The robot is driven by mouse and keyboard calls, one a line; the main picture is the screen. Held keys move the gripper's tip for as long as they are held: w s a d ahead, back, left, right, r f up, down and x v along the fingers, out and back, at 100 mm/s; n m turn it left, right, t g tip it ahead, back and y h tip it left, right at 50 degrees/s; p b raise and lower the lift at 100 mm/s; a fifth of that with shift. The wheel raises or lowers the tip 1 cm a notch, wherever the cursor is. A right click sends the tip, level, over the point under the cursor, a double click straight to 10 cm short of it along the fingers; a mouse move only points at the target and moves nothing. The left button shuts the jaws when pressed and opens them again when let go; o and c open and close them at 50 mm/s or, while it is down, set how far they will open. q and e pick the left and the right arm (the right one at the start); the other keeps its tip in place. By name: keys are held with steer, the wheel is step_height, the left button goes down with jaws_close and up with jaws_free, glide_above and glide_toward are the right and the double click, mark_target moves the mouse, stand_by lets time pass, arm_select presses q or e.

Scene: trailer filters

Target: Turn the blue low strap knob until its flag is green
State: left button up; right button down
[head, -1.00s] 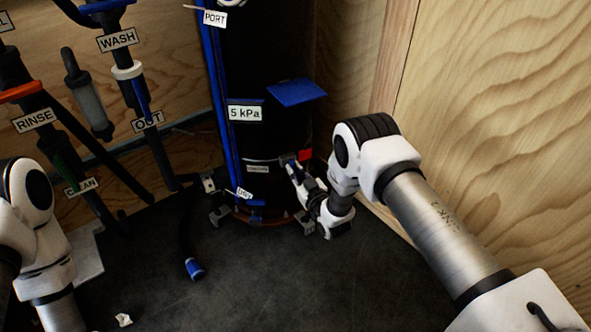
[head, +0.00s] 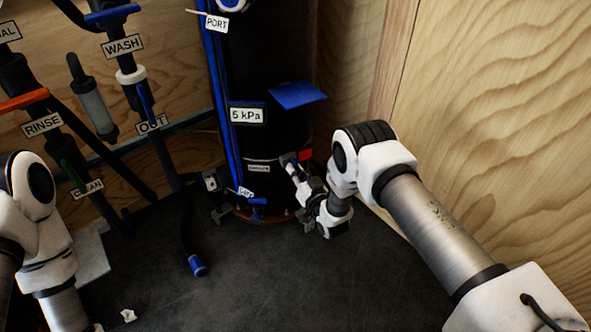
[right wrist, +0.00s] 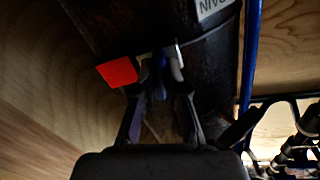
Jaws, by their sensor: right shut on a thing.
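The blue low strap knob (right wrist: 158,66) is on the lower side of the black filter tank (head: 270,110), mostly hidden by my fingers. Its flag (right wrist: 118,71) is red and stands out beside it; the flag also shows in the head view (head: 305,155). My right gripper (right wrist: 160,80) is shut on the knob, one finger on each side of it. In the head view my right gripper (head: 290,163) reaches the tank's low strap from the right. My left arm shows at the left edge, but its gripper is out of view.
A plywood wall (head: 490,110) stands close on the right of my right arm. A blue plate (head: 298,95) juts from the tank above the gripper. Labelled pipes stand at the left.

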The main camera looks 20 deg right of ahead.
steer(key=shift+f, duration=0.1)
steer(key=c, duration=1.2)
jaws_free()
steer(key=s+d, duration=0.2)
steer(key=s, duration=1)
steer(key=shift+w, duration=0.1)
